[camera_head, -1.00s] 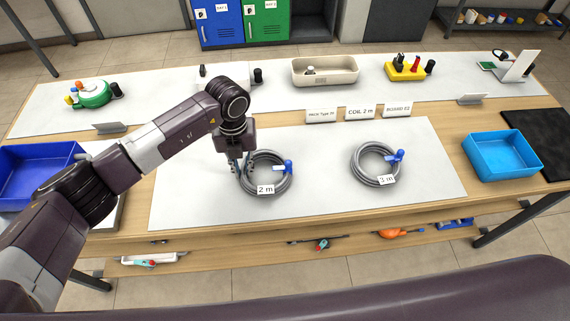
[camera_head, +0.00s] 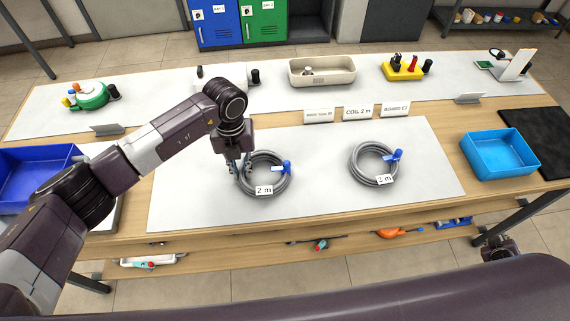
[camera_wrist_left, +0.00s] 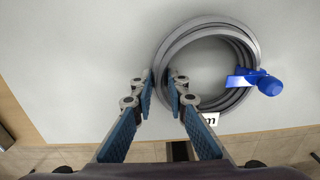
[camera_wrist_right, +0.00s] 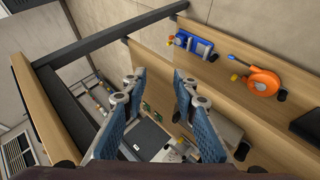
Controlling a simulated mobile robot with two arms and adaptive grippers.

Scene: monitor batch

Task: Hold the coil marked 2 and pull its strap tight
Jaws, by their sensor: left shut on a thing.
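The grey coil marked 2 m (camera_head: 284,184) lies on the pale mat, with a white tag (camera_head: 264,190) at its front and a blue strap (camera_head: 282,169) on its right side. My left gripper (camera_head: 241,170) is shut on the coil's left side. In the left wrist view its fingers (camera_wrist_left: 160,80) straddle the coil's rim (camera_wrist_left: 205,25). The strap's blue end (camera_wrist_left: 268,85) is across the ring from them. The tag is partly hidden there. My right gripper (camera_head: 497,246) is low, beyond the table's front right edge; its fingers (camera_wrist_right: 159,82) are apart and empty.
A second coil marked 3 m (camera_head: 362,176) lies to the right on the mat. A light-blue tray (camera_head: 504,174) stands at the right, and a dark-blue bin (camera_head: 30,160) at the left. Small signs (camera_head: 357,112) stand behind the coils. A lower shelf (camera_head: 345,238) holds tools.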

